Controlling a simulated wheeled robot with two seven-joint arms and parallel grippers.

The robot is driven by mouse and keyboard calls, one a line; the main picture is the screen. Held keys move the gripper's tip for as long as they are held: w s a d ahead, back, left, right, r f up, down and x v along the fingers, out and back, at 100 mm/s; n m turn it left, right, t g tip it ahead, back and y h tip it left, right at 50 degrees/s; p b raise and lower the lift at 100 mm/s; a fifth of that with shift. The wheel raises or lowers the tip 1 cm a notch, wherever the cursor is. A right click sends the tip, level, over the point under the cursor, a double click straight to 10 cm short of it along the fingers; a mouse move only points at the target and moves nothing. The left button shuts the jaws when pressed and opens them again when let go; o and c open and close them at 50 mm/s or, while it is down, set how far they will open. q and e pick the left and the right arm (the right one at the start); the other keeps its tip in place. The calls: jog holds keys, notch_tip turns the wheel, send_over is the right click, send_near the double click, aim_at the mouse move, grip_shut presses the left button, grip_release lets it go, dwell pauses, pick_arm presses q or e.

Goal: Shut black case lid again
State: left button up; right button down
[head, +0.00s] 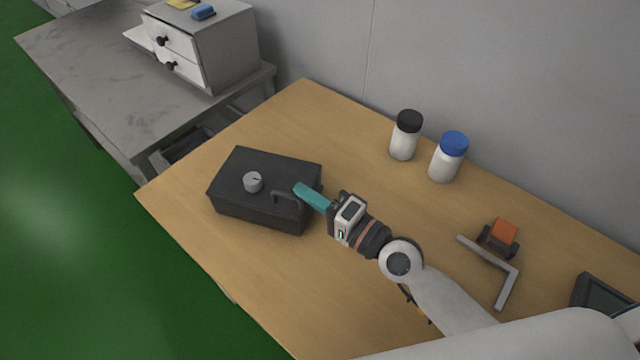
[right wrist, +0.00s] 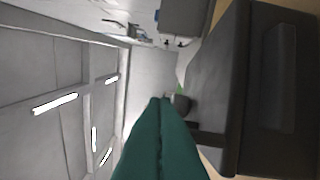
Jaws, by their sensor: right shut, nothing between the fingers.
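The black case (head: 262,203) sits on the left part of the wooden table, and its lid looks down flat. A round grey knob (head: 253,182) and a dark handle (head: 285,197) show on its top. My right gripper (head: 299,190) is shut and empty, its teal fingers at the right side of the case top, near the handle. In the right wrist view the shut teal fingers (right wrist: 161,105) point along the case (right wrist: 228,85), close to it; I cannot tell whether they touch. My left gripper is not in view.
A white bottle with a black cap (head: 404,140) and one with a blue cap (head: 447,160) stand at the back. An orange and black item (head: 501,236) and a grey L-shaped bar (head: 500,268) lie at the right. A grey drawer box (head: 225,50) stands on the other table.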

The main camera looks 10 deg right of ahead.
jog(key=shift+s+a+f, duration=0.1)
jog(key=shift+s+f, duration=0.05)
jog(key=shift+f, duration=0.15)
notch_tip(320, 180, up, 10)
jog(key=p, duration=0.5)
jog(key=shift+r, duration=0.25)
